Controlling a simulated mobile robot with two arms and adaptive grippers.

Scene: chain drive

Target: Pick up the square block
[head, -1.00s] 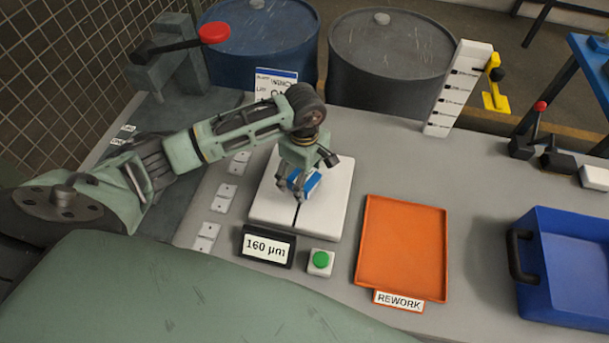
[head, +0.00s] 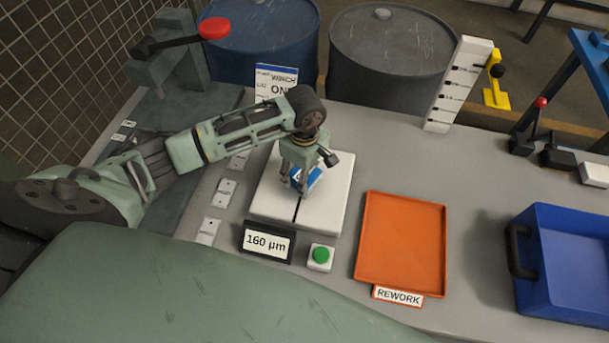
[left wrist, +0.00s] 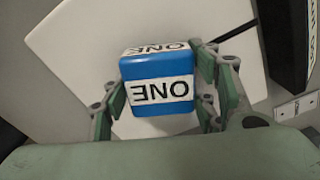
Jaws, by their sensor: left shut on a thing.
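The square block is blue with white "ONE" labels; in the left wrist view the block (left wrist: 158,106) sits between my left gripper's fingers (left wrist: 165,105), tilted slightly. In the head view my left gripper (head: 302,186) is over the white plate and shut on the block (head: 310,178), which is partly hidden by the fingers. The white plate (head: 325,213) with a dark slot lies under it and also shows in the left wrist view (left wrist: 75,75). I cannot tell from these frames whether the block touches the plate. My right gripper is not in view.
In front of the plate are a "160 µm" display (head: 266,243) and a green button (head: 320,256). An orange REWORK tray (head: 402,240) lies empty to the right, then a blue bin (head: 570,265). A white stepped gauge (head: 458,85) and drums (head: 385,55) stand behind.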

